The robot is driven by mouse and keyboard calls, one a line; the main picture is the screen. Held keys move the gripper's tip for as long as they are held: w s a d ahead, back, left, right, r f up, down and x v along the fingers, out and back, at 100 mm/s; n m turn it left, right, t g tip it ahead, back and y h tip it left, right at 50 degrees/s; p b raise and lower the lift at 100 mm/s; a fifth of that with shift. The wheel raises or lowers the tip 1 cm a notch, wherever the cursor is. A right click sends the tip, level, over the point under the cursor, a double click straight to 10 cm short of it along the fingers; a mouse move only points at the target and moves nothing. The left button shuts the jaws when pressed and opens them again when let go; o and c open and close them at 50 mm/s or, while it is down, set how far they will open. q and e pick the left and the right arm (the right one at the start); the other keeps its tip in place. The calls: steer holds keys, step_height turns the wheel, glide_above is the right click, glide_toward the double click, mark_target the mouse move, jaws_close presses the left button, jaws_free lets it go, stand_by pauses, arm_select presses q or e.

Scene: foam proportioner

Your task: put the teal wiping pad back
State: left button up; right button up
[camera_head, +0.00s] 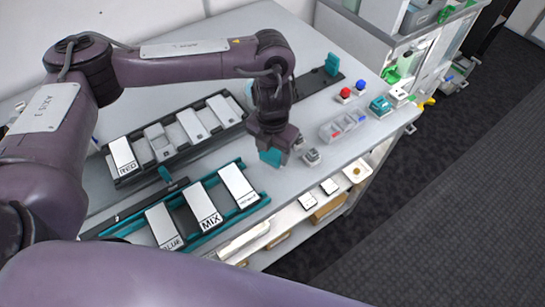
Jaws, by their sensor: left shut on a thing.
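My left gripper (273,146) hangs over the middle of the white table, pointing down. It is shut on a small teal block that looks like the teal wiping pad (270,157). The pad's lower edge is close to the tabletop; I cannot tell whether it touches. Another teal item (381,106) sits near the table's right corner, beside a white block (398,97). My right gripper is out of view.
A black rack (178,143) with white modules and a teal-railed rack (206,212) with labelled modules lie left of the gripper. A clear divided tray (342,127), a small grey block (312,156) and red and blue buttons (345,94) stand to the right. Shelves are below.

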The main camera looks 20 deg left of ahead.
mark_target(273, 153)
arm_select(q)
steer(key=shift+f, duration=1.75)
steer(key=shift+f+b, duration=0.2)
steer(key=shift+b, duration=0.2)
steer(key=o, duration=0.9)
steer(key=shift+o, duration=0.2)
steer(key=shift+r, duration=0.15)
step_height(273, 153, up, 12)
steer(key=shift+r, duration=0.1)
